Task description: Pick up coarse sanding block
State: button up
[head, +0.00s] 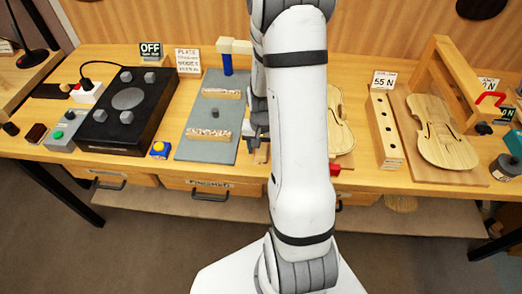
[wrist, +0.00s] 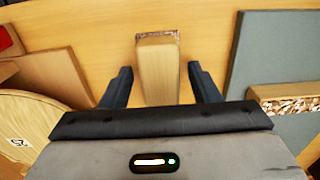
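A pale wooden block with a rough, brown gritty edge at its far end, which looks like the coarse sanding block (wrist: 157,72), lies on the bench in the wrist view. My gripper (wrist: 161,75) is open, with one dark finger on each side of the block. A narrow gap shows between each finger and the wood, slightly wider on the right. In the head view my gripper (head: 257,122) is low over the bench, mostly hidden behind my arm. A sliver of the block (head: 261,156) shows below it.
A grey mat (head: 190,150) with two speckled-faced wooden strips lies to the left; its edge and one strip show right in the wrist view. A violin body (head: 342,120) is partly hidden behind my arm. A drilled wooden block (head: 384,130) and violin plate (head: 445,135) stand right.

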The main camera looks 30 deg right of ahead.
aim_at(262, 146)
jog(key=c, duration=0.9)
jog(key=shift+c, duration=0.3)
notch_tip(262, 146, up, 10)
jog(key=shift+r+b, duration=0.1)
jog(key=shift+b, duration=0.25)
